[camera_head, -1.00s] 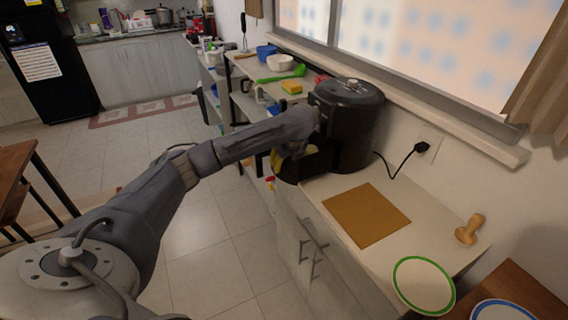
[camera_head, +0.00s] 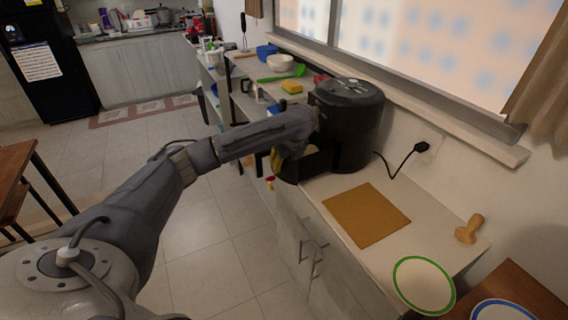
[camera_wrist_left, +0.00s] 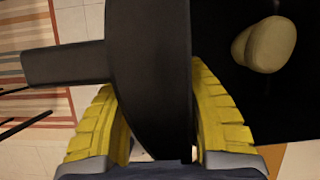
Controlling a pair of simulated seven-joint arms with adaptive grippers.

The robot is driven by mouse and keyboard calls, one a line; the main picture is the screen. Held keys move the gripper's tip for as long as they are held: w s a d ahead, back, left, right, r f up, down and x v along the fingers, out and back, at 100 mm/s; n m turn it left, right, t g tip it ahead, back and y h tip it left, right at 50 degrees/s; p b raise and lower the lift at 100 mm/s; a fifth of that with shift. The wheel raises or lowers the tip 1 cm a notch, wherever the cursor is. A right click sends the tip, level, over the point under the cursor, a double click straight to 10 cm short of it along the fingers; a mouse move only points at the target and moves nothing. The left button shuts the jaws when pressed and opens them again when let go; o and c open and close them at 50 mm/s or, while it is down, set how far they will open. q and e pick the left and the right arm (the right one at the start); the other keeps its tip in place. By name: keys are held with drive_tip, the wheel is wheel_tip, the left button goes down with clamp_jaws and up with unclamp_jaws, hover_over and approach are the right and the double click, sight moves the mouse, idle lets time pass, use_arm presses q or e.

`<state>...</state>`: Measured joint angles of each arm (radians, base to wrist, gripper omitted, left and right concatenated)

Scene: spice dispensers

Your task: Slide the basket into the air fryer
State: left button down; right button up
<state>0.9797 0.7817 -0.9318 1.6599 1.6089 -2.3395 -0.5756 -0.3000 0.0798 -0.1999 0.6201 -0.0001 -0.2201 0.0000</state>
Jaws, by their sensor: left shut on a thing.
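The black air fryer (camera_head: 348,115) stands upright on the counter against the window wall. Its black basket (camera_head: 318,163) is partly out of the fryer's front. In the left wrist view the basket's curved black front wall (camera_wrist_left: 150,75) stands between the yellow fingers, with its handle (camera_wrist_left: 65,64) sticking out to the left. A pale potato-like item (camera_wrist_left: 264,43) lies in the dark inside of the basket. My left gripper (camera_head: 279,158) is shut on that front wall from above. The arm's wrist hides part of the basket in the head view. My right gripper is not in view.
A brown board (camera_head: 366,215) lies on the counter in front of the fryer. A wooden tool (camera_head: 469,229) and a green-rimmed plate (camera_head: 423,285) are farther right. The fryer's black cable (camera_head: 396,165) runs to the wall socket. Shelves with kitchenware (camera_head: 270,75) stand behind.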

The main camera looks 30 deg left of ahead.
use_arm(q)
drive_tip(key=shift+w+d, duration=0.75)
drive_tip(key=shift+w, duration=0.65)
drive_tip(key=shift+w+d, duration=0.75)
drive_tip(key=shift+w, duration=0.65)
drive_tip(key=shift+w+d, duration=0.75)
drive_tip(key=shift+w, duration=0.65)
idle(0.6)
drive_tip(key=c, duration=0.7)
unclamp_jaws()
drive_tip(key=shift+r, duration=0.1)
